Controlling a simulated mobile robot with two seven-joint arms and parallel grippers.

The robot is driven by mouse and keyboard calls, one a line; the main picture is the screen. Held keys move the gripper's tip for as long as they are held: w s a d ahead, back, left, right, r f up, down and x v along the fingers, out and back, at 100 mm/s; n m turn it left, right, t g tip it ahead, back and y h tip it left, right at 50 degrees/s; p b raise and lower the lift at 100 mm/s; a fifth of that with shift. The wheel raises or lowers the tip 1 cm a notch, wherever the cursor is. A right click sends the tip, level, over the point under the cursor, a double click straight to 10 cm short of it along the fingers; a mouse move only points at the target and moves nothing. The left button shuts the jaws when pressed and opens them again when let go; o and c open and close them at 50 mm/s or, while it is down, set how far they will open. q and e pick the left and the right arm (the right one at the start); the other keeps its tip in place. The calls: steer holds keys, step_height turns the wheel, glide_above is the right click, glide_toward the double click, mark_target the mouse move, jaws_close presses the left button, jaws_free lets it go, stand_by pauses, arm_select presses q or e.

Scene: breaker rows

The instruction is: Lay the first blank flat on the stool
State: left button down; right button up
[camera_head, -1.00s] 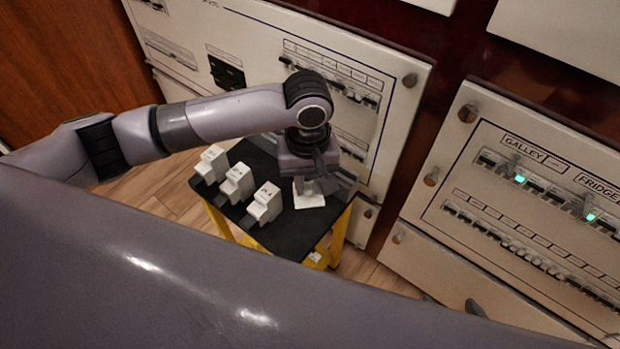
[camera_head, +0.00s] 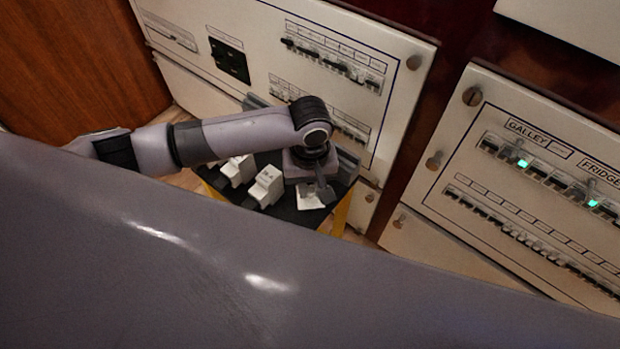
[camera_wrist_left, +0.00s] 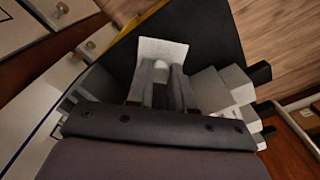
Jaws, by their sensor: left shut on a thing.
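The white blank (camera_head: 311,198) is at the right part of the black-topped stool (camera_head: 288,211), under my left gripper (camera_head: 314,187). In the left wrist view the blank (camera_wrist_left: 162,50) shows as a pale plate with faint small marks, just beyond the fingertips. My left gripper (camera_wrist_left: 161,75) points down and is shut on the blank. The blank looks low at the stool top (camera_wrist_left: 215,32), but I cannot tell whether it touches it. My right gripper is not in view.
White breaker blocks (camera_head: 266,187) stand on the stool left of the blank; another block (camera_head: 238,169) is behind. They also show at the right in the wrist view (camera_wrist_left: 222,90). A breaker panel (camera_head: 395,75) rises close behind the stool. Another panel (camera_head: 475,175) is at the right.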

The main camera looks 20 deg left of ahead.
arm_select(q)
steer(key=shift+f, duration=0.35)
steer(key=shift+f, duration=0.65)
steer(key=c, duration=0.9)
jaws_free()
step_height(320, 180, up, 7)
steer(key=shift+r+p, duration=0.1)
steer(key=shift+p, duration=1)
